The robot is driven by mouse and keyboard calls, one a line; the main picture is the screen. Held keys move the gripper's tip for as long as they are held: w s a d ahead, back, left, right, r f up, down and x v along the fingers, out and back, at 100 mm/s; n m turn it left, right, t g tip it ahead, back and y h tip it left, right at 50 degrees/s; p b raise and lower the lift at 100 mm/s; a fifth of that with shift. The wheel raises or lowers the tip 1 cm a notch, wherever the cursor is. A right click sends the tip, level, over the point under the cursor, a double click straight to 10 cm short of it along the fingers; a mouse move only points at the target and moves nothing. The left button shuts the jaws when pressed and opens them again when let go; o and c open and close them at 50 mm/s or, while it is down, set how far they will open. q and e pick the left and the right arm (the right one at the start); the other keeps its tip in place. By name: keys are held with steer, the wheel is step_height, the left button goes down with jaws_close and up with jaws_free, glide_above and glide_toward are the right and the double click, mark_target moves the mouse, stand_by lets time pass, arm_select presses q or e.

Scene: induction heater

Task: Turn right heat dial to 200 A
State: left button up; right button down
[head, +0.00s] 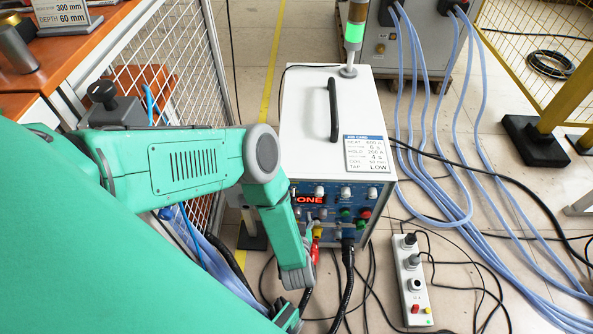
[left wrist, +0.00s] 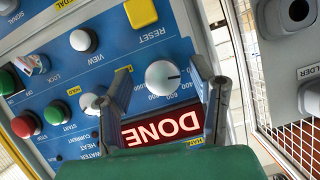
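The induction heater (head: 305,110) is a white box with a blue control panel on its front. In the left wrist view the panel is upside down. A round grey-white dial (left wrist: 162,77) there has scale numbers including 200, 400 and 600, and its dark mark points right. My left gripper (left wrist: 161,70) is open, its fingers on either side of this dial; I cannot tell if they touch it. A smaller white knob (left wrist: 90,102) lies to its left. A red DONE display (left wrist: 162,127) shows between the fingers. My arm hides part of the panel in the head view.
Green (left wrist: 58,112) and red (left wrist: 25,125) buttons are on the panel. A settings card (head: 366,153) lies on the heater. Dark cables hang in front, and a power strip (head: 413,280) lies on the floor at right. A mesh fence (head: 180,60) stands at left.

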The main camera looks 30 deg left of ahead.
arm_select(q)
steer(key=v, duration=1.2)
step_height(320, 180, up, 7)
steer(key=w+m+g+h+p, duration=0.1)
steer(key=m+g+h+p, duration=0.15)
steer(key=h+p, duration=0.3)
steer(key=s+a+r+m+g+h+p, duration=0.2)
steer(key=s+a+r+g+p, duration=0.3)
steer(key=s+r, duration=0.9)
steer(key=a+r+m+g, duration=0.1)
steer(key=a+g, duration=0.2)
steer(key=shift+s, duration=0.2)
steer(key=shift+w+f, duration=0.1)
